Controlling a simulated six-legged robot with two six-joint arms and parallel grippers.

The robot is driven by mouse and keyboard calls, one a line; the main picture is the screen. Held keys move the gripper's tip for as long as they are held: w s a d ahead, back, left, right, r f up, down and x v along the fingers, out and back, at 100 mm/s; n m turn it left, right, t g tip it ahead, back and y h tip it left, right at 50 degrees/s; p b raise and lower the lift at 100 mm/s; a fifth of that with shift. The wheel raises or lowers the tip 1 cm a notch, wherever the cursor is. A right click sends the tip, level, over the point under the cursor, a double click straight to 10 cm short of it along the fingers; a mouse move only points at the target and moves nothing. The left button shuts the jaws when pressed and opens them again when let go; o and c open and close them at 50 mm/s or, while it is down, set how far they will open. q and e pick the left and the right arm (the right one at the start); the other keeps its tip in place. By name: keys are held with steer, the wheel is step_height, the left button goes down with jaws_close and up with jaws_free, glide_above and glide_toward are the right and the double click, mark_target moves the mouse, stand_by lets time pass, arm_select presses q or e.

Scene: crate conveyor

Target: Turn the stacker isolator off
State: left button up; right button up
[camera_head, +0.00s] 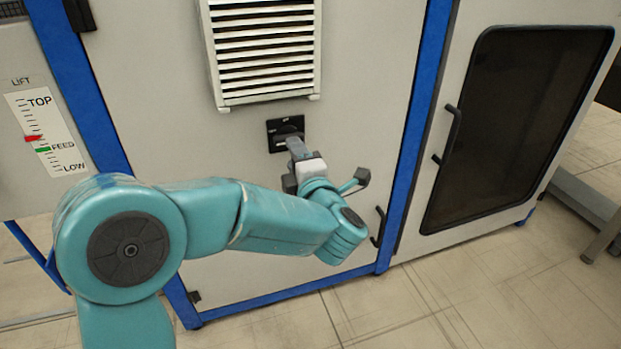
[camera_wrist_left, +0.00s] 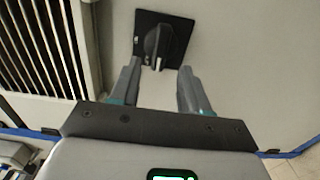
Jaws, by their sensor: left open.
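The stacker isolator (camera_head: 286,130) is a black square plate on the pale cabinet panel, below the vent. In the left wrist view it shows as a dark plate with a raised black handle (camera_wrist_left: 157,45) at its middle. My left gripper (camera_head: 295,146) is in front of it, partly covering its lower part in the head view. In the left wrist view, the two fingers of my left gripper (camera_wrist_left: 156,75) are apart, with the handle just beyond and between their tips. Nothing is held. The isolator's lettering is too small to read. My right gripper is in neither view.
A white louvred vent (camera_head: 264,50) sticks out above the isolator. Blue frame posts (camera_head: 413,130) edge the panel. A dark-windowed door (camera_head: 519,125) with a black handle is at right. A lift scale (camera_head: 46,132) is at far left. Tiled floor (camera_head: 470,295) lies in front.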

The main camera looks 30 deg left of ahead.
arm_select(q)
steer(key=p+v, duration=0.2)
steer(key=v, duration=0.9)
steer(key=shift+s+d, duration=0.2)
steer(key=shift+d, duration=0.05)
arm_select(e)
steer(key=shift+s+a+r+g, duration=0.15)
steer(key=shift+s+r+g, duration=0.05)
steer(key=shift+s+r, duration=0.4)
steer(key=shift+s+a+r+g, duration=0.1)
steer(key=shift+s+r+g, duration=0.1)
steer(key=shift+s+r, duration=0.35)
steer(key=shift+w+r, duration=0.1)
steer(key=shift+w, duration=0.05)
